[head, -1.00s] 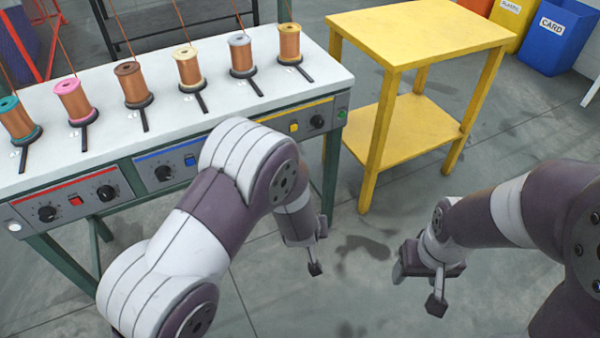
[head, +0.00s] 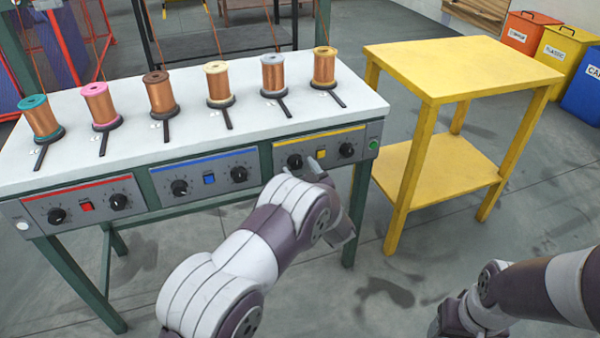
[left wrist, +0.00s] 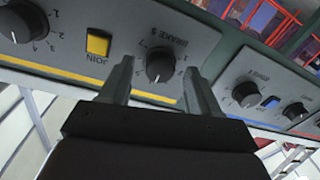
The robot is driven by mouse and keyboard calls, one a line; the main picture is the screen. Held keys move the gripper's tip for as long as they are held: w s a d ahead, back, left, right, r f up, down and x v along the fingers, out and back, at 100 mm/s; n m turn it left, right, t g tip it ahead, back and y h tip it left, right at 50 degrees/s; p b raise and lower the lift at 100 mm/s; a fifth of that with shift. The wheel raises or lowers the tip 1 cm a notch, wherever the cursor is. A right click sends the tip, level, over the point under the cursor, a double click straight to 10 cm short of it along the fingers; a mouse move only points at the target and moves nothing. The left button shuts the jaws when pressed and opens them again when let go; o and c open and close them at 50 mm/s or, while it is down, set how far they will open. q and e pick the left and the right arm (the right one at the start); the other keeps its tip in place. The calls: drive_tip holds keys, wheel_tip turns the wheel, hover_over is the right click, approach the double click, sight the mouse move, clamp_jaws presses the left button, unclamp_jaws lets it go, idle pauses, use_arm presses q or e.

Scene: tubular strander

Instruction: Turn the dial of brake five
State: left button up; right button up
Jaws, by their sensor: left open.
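The dial of brake five is a black round knob (head: 294,161) at the left of the yellow-striped panel (head: 283,149). In the left wrist view this dial (left wrist: 160,65) shows upside down, under a partly blurred "BRAKE 5" label. My left gripper (head: 314,166) is open in front of the panel. In the left wrist view its fingers (left wrist: 160,82) stand either side of the dial, with gaps; contact does not show. The dial's exact setting is too small to read. My right gripper (head: 452,318) is low at the right, partly cut off, its fingers unclear.
A yellow JOIN button (head: 321,154) and another black dial (head: 346,149) share the panel. The blue-striped panel (head: 205,173) adjoins it. Several copper spools stand on the bench top (head: 190,128). A yellow table (head: 450,65) stands to the right, with open floor in front.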

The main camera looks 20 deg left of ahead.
use_arm(q)
drive_tip(key=shift+w+a, duration=0.25)
drive_tip(key=shift+w, duration=0.1)
drive_tip(key=c, duration=1)
drive_tip(key=shift+c, duration=0.2)
